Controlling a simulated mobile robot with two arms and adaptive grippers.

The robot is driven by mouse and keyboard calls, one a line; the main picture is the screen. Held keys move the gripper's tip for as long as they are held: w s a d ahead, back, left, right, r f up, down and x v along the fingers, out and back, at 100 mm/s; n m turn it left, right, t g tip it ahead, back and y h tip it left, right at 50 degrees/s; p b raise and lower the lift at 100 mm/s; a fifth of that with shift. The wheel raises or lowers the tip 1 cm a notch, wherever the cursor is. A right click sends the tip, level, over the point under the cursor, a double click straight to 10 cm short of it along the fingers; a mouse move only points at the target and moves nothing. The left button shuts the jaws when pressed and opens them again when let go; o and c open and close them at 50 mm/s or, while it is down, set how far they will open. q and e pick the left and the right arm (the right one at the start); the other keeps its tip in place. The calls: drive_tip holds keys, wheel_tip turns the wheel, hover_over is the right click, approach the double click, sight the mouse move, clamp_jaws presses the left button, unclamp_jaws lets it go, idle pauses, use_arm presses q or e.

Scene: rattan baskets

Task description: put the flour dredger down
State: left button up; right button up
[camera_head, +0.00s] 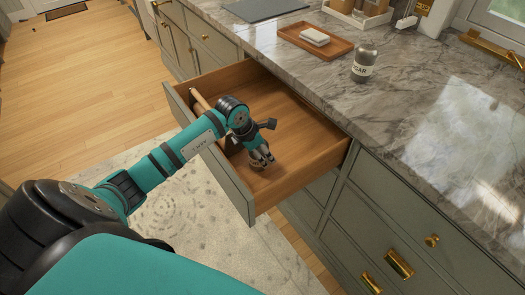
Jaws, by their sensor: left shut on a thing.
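My left gripper (262,156) reaches from the left over the open wooden drawer (302,124). It points down into the drawer and is shut on a small metallic thing, the flour dredger (257,164). The dredger is mostly hidden by the fingers, and only a small part shows near the drawer's front side. I cannot tell whether it touches the drawer floor. My right gripper is not in view.
A light wooden rod (198,100) lies at the drawer's left end. A glass jar (364,62) with a label ending in "GAR" stands on the marble counter (405,110) above. A wooden tray (294,40) with a white block is behind it. Much of the drawer is bare.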

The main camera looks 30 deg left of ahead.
use_arm(q)
drive_tip(key=shift+f, duration=0.1)
drive_tip(key=o, duration=1.3)
drive_tip(key=shift+r, duration=0.3)
drive_tip(key=shift+s+a+r, duration=0.1)
drive_tip(key=shift+a+r, duration=0.1)
drive_tip(key=shift+r, duration=0.1)
drive_tip(key=v, duration=1.1)
drive_tip(key=shift+b, duration=0.3)
drive_tip(key=shift+r, duration=0.1)
